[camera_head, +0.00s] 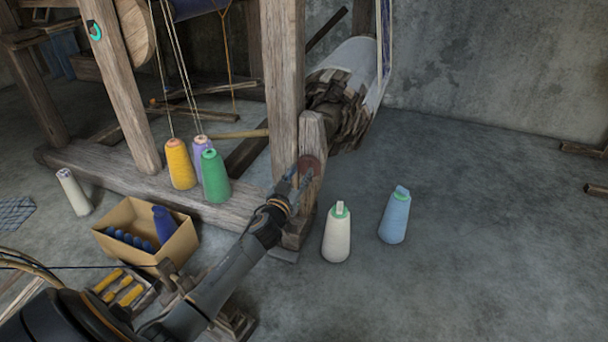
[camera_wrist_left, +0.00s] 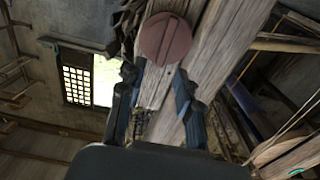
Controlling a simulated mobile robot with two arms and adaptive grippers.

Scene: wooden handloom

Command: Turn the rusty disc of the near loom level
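The rusty disc (camera_head: 310,165) sits on a short wooden post of the near loom (camera_head: 284,80). My left gripper (camera_head: 297,180) is at the disc. In the left wrist view its two dark fingers are apart, with the gripper (camera_wrist_left: 157,78) open and nothing clearly held between them. The disc lies just beyond the fingertips; I cannot tell if they touch it. My right gripper is not in view.
White (camera_head: 337,233) and blue (camera_head: 395,215) cones stand on the floor to the right. Yellow (camera_head: 179,164) and green (camera_head: 215,176) cones stand by the loom's base beam. A cardboard box (camera_head: 178,246) holds blue spools at the left. The right floor is mostly clear.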

